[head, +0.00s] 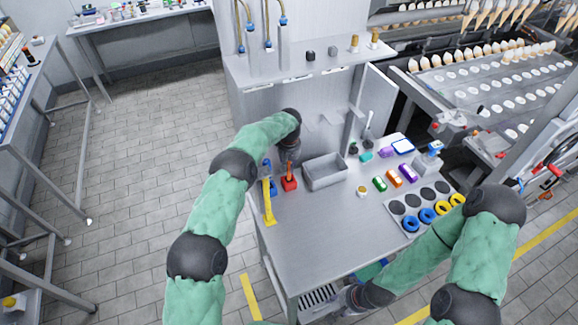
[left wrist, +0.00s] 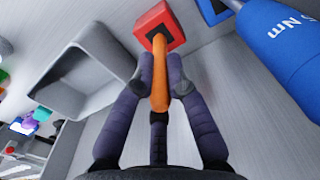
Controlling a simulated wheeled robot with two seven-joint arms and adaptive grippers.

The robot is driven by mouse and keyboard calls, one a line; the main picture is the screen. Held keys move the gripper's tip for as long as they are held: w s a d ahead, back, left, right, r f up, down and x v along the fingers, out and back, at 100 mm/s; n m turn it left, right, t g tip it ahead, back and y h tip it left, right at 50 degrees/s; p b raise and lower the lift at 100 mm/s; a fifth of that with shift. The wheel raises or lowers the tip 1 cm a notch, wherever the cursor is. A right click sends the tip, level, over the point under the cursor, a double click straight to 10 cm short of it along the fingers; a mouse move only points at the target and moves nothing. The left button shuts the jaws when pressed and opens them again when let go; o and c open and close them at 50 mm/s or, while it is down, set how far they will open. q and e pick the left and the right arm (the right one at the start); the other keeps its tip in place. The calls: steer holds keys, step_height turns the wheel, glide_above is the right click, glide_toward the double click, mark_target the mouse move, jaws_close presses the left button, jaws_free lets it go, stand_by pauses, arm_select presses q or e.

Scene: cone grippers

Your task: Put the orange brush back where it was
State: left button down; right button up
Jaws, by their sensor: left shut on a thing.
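The orange brush (head: 290,169) stands roughly upright at the red block (head: 289,184), left of the grey bin. In the left wrist view the orange handle (left wrist: 160,75) runs between my fingers, and its far end meets the dark opening in the red block (left wrist: 172,22). I cannot tell how deep it sits. The bristles do not show. My left gripper (left wrist: 157,88) is shut on the handle. My right gripper (head: 347,300) is low by the table's front edge, away from the brush; its fingers are unclear.
An open grey bin (head: 310,178) stands close right of the red block. A blue tool (left wrist: 285,45) and a yellow stand (head: 268,205) are close on the other side. Coloured blocks and a tray of round wells (head: 405,220) lie further right. The table's front middle is clear.

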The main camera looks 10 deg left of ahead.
arm_select(q)
steer(key=shift+f, duration=0.1)
steer(key=c, duration=1.2)
jaws_free()
steer(key=shift+c, duration=0.2)
step_height(320, 180, up, 12)
steer(key=shift+r, duration=0.15)
